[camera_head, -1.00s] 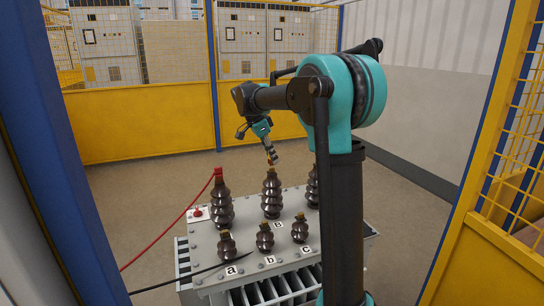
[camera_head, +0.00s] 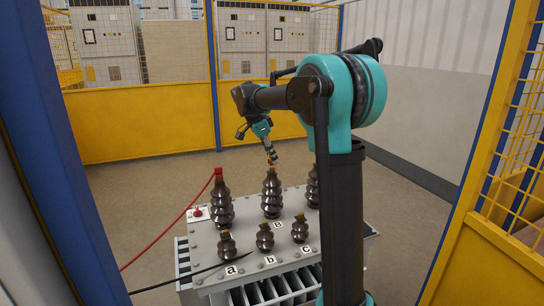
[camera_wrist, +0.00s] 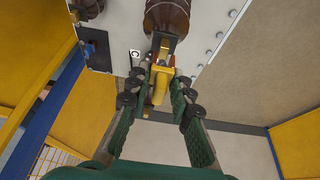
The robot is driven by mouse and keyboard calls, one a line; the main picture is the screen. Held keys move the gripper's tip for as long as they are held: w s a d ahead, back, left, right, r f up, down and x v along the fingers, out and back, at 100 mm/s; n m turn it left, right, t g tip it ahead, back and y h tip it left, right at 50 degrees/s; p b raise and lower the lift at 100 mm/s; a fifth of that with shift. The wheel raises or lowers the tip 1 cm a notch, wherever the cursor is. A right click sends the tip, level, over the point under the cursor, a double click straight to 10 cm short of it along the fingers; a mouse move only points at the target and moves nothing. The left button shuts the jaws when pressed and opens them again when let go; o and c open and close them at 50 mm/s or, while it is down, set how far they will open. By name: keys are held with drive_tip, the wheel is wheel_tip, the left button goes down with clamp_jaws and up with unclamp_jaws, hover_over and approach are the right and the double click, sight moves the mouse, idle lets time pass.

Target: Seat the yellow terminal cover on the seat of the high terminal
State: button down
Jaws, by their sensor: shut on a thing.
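The yellow terminal cover (camera_wrist: 160,82) is between my gripper's (camera_wrist: 160,97) fingers in the wrist view, and the fingers are shut on it. A brown ribbed insulator (camera_wrist: 167,16) with a flat brass terminal (camera_wrist: 164,44) on its end lies just beyond the cover. The cover and terminal overlap in the picture; I cannot tell whether they touch. In the head view my gripper (camera_head: 272,157) hangs tilted above the tall middle insulator (camera_head: 271,195), and the cover is too small there to make out clearly.
The transformer's grey lid (camera_head: 200,245) carries several insulators, tall ones behind short ones. The right tall one (camera_head: 313,188) is partly behind my arm. A red cable (camera_head: 165,235) runs to the left tall insulator (camera_head: 221,205). Yellow fencing (camera_head: 145,125) encloses the area.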

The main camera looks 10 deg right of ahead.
sight(269, 157)
drive_tip(key=shift+f, duration=1.6)
drive_tip(key=c, duration=1.3)
unclamp_jaws()
drive_tip(key=v, duration=1.2)
drive_tip(key=shift+d+r, duration=0.1)
